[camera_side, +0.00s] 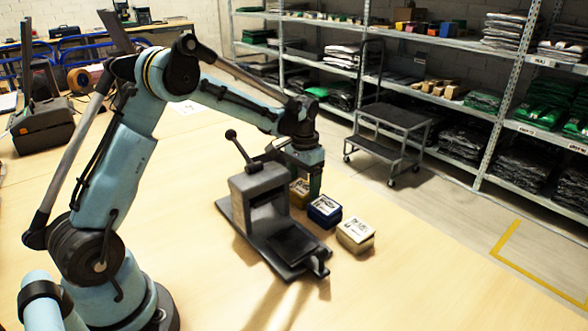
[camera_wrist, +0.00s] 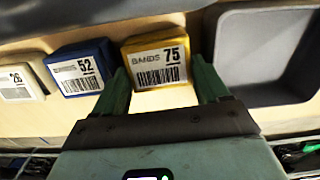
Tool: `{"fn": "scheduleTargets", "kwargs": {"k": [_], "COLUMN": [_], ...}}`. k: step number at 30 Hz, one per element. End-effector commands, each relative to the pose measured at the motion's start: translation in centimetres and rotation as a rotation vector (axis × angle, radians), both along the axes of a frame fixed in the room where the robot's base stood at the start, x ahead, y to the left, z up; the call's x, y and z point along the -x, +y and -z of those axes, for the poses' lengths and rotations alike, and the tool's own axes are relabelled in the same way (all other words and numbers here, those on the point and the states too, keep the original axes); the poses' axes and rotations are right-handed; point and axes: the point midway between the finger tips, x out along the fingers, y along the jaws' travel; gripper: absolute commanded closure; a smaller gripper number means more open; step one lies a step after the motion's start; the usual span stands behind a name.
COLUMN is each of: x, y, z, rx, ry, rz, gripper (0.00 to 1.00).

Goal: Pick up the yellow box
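The yellow box (camera_wrist: 158,60) has a white label reading "BANDS 75" in the wrist view. My gripper (camera_wrist: 158,68) is open, with one green finger on each side of the box's near part. I cannot tell whether the fingers touch it or how far above it they are. In the side view the yellow box (camera_side: 299,192) is partly hidden behind my gripper (camera_side: 311,185), which points down over the row of boxes.
A blue box (camera_side: 324,211) and a cream box (camera_side: 355,235) stand beside the yellow one. A grey lever device (camera_side: 258,188) stands to their left. A grey tray (camera_wrist: 262,50) lies right of the yellow box in the wrist view.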

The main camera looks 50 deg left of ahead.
Motion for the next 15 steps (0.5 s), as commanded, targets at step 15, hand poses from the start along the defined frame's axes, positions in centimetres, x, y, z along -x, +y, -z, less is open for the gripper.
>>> {"fn": "scheduleTargets", "kwargs": {"k": [15], "x": [0.0], "y": [0.0], "z": [-1.4], "rx": [0.0], "ry": [0.0], "rz": [0.0], "gripper": [0.58]}}
